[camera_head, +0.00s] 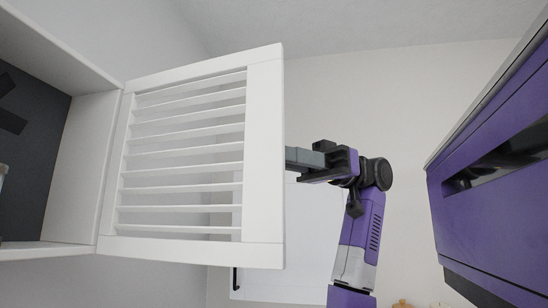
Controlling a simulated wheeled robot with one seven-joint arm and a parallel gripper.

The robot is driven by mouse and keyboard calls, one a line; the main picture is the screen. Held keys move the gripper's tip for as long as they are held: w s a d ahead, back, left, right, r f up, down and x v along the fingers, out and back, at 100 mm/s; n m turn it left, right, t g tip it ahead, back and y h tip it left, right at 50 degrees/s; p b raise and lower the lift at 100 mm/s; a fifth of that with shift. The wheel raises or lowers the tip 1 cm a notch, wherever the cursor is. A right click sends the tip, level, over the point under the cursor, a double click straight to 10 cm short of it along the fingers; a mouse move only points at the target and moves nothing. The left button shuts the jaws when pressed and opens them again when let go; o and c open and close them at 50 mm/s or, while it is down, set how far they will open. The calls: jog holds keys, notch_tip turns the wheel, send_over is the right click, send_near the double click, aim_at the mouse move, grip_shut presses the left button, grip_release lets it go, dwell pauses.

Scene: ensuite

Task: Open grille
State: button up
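The grille (264,140) is a white framed door with horizontal slats. It stands swung out from the white cabinet (80,160) at the left, joined along its left side, and the cabinet's inside shows. My gripper (300,158) is at the free right edge of the grille, a little above mid-height. Its grey fingers point left and meet that edge in the picture. Their tips are hidden by the frame, so I cannot tell whether they touch it, nor how far apart they are.
The cabinet has a dark grey inner panel (50,165) with a darker shape on it. A white panel with a black handle (235,278) stands behind the grille. My purple body fills the right side. Plain wall shows between the grille and my body, above my arm.

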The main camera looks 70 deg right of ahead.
jog(key=v, duration=0.6)
jog(key=shift+b, duration=0.45)
